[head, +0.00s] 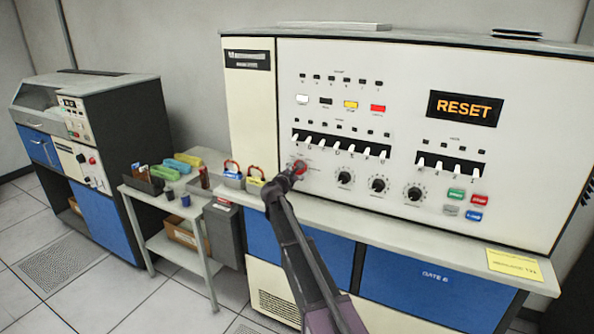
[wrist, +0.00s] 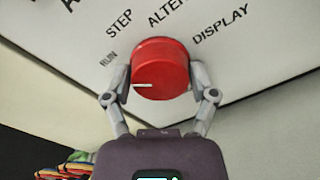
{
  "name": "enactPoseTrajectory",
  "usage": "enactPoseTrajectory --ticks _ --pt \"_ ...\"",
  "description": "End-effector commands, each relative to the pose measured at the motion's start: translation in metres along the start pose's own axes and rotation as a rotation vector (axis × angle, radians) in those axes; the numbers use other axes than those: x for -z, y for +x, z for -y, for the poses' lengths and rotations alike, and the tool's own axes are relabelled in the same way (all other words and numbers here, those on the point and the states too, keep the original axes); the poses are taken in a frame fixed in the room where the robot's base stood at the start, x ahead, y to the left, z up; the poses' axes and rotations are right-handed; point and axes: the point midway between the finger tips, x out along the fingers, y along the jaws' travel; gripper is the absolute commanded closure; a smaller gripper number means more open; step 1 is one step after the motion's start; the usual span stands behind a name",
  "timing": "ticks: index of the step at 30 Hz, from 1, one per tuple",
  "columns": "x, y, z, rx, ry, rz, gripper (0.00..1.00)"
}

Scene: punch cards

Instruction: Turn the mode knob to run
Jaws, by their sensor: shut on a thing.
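My gripper (wrist: 160,84) is shut on the knob, one finger on each side.
Three black dials (head: 379,185) sit right of the knob, below a row of white switches (head: 340,146). A lit display (head: 465,108) reads RESET. A ledge (head: 400,232) runs below the panel. A cart (head: 175,207) with coloured items stands left.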

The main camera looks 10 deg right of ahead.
Motion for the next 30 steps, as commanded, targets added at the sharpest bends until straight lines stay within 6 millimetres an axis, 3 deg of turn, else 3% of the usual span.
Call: enactPoseTrajectory --ticks 9,23,24,27,30 --pt "0.0005 0.0026 -0.0032 -0.007 0.141 0.000 0.74" --pt "0.0005 0.0031 -0.0035 -0.008 0.163 0.000 0.74" --pt "0.0005 0.0032 -0.0036 -0.008 0.163 0.000 0.23" --pt "0.0004 0.0029 -0.0031 -0.006 0.164 0.000 0.00" --pt "0.0002 0.0023 -0.0022 -0.005 0.164 0.000 0.00"
